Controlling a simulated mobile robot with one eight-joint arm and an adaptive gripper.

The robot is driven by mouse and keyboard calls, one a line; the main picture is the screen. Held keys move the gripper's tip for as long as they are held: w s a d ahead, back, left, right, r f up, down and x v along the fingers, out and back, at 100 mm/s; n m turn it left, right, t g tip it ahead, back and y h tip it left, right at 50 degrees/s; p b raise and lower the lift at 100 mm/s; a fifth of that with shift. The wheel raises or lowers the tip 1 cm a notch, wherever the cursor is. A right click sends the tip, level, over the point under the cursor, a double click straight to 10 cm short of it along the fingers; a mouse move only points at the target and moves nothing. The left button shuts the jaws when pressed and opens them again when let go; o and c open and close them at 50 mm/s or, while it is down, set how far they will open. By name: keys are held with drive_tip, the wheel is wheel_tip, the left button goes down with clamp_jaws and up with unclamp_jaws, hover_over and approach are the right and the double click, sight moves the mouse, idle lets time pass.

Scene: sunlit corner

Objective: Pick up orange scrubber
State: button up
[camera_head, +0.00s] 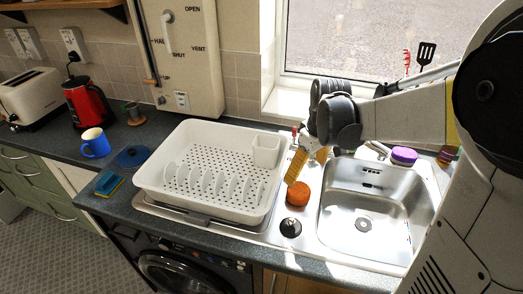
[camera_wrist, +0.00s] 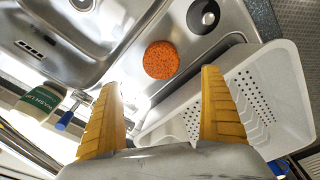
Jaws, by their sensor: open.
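The orange scrubber (camera_head: 298,194) is a round, rough orange pad. It lies on the steel strip between the dish rack and the sink basin. In the wrist view the scrubber (camera_wrist: 161,60) sits above and between my fingertips, fully visible and untouched. My gripper (camera_head: 299,163) has yellow ribbed fingers and hangs above and just behind the scrubber in the head view. In the wrist view my gripper (camera_wrist: 162,78) is open, with nothing between its fingers.
A white dish rack (camera_head: 150,178) stands left of the scrubber, and the steel sink (camera_head: 345,212) is right. A black round plug (camera_head: 291,227) lies just in front of the scrubber. A purple-lidded tub (camera_head: 404,155) is behind the sink.

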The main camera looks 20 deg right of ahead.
sight(299, 190)
drive_tip(key=shift+w+d+f, duration=0.1)
drive_tip(key=shift+w+f, duration=0.1)
drive_tip(key=shift+f, duration=0.2)
drive_tip(key=f+b, duration=0.2)
drive_tip(key=f, duration=0.3)
drive_tip(key=shift+w, duration=0.2)
drive_tip(key=shift+w+a+f+b, duration=0.15)
drive_tip(key=shift+f+b, duration=0.55)
drive_tip(key=shift+f, duration=0.7)
drive_tip(key=shift+a+f+b, duration=0.25)
drive_tip(key=shift+f+b, duration=0.45)
drive_tip(key=shift+f, duration=0.65)
drive_tip(key=shift+r, duration=0.1)
drive_tip(key=c, duration=1.1)
drive_tip(key=shift+r, duration=0.1)
